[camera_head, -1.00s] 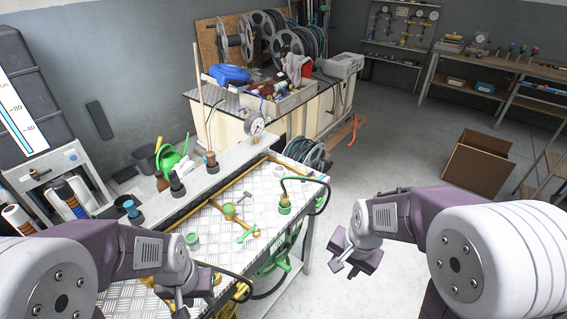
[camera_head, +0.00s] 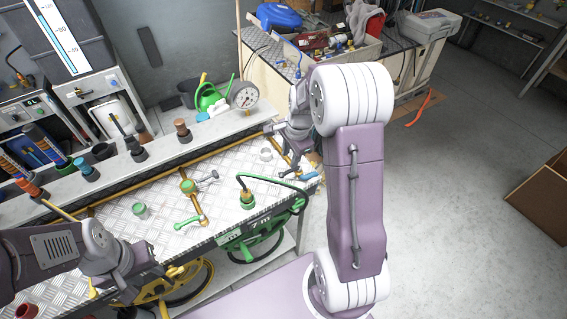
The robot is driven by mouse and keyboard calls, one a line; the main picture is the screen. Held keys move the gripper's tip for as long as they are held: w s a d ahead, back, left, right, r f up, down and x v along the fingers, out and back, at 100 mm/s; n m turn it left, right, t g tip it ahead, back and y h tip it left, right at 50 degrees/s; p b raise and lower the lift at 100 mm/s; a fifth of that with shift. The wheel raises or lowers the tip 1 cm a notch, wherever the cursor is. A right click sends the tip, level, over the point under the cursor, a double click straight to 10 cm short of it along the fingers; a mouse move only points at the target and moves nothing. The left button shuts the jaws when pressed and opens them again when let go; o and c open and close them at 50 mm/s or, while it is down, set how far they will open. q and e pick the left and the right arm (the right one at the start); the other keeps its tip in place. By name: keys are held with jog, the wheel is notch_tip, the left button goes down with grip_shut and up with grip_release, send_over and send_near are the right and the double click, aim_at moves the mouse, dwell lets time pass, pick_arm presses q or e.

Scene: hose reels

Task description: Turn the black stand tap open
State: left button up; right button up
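A green lever tap (camera_head: 188,222) and a green hose fitting (camera_head: 247,200) with a looped dark hose stand on the bench. A pressure gauge (camera_head: 245,95) and a brown fitting (camera_head: 183,131) rise behind. Green and yellow reels hang below. Open floor lies right.

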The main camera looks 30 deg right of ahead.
aim_at(286, 173)
jog(key=f, duration=0.2)
jog(key=w+f, duration=0.1)
jog(key=f, duration=0.2)
jog(key=f+p, duration=0.1)
jog(key=f, duration=0.2)
jog(key=shift+w+a, duration=0.15)
jog(key=shift+w, duration=0.1)
jog(key=shift+a+f, duration=0.1)
jog(key=shift+f, duration=0.25)
grip_shut()
jog(key=shift+s+f, duration=0.1)
dwell(0.7)
